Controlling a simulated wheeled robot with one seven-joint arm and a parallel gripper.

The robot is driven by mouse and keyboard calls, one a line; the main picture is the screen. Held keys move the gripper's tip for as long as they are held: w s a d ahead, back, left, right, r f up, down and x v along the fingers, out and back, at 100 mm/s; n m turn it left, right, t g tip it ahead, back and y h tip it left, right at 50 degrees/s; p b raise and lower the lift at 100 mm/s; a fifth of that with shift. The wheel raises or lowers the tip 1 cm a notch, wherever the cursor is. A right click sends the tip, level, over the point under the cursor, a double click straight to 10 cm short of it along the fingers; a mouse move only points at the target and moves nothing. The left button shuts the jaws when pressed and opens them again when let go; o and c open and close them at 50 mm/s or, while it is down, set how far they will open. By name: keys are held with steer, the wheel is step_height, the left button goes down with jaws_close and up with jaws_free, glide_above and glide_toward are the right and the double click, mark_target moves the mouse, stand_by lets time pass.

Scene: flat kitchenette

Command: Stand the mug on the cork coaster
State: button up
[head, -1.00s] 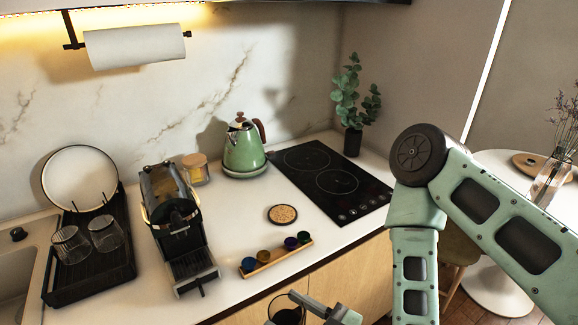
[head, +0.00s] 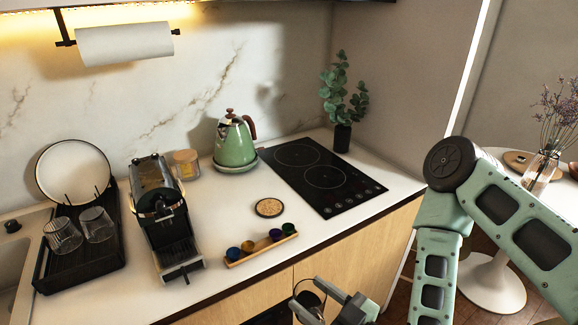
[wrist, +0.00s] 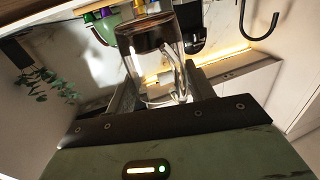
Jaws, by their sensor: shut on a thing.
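The mug (head: 307,302) is clear glass with a dark drink in it. It shows at the bottom edge of the head view, partly hidden by my gripper (head: 318,304). In the wrist view the mug (wrist: 156,62) sits between my gripper's fingers (wrist: 158,92), with its glass handle towards the right finger. My gripper is shut on the mug, in front of the counter edge. The round cork coaster (head: 269,207) lies bare on the counter, beyond the capsule rack and left of the hob.
A wooden rack of coloured capsules (head: 262,249) lies between the counter's front edge and the coaster. The coffee machine (head: 163,215) stands left, the green kettle (head: 235,143) behind, the black hob (head: 322,177) right. Counter around the coaster is clear.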

steer(key=w+d+f+m+t+h+b, duration=0.1)
steer(key=w+d+f+m+h, duration=0.2)
steer(key=d, duration=0.6)
steer(key=w+d+f+m+t+h+b, duration=0.2)
steer(key=d+f+h, duration=0.3)
steer(key=d, duration=0.4)
steer(key=w+d+f+m+t+h+b, duration=0.1)
steer(key=w+d+f+m+h, duration=0.3)
steer(key=d, duration=0.5)
steer(key=shift+w+d+f+t+h, duration=0.25)
steer(key=shift+d+f+t+h, duration=0.2)
steer(key=shift+t, duration=0.25)
steer(key=shift+a, duration=0.1)
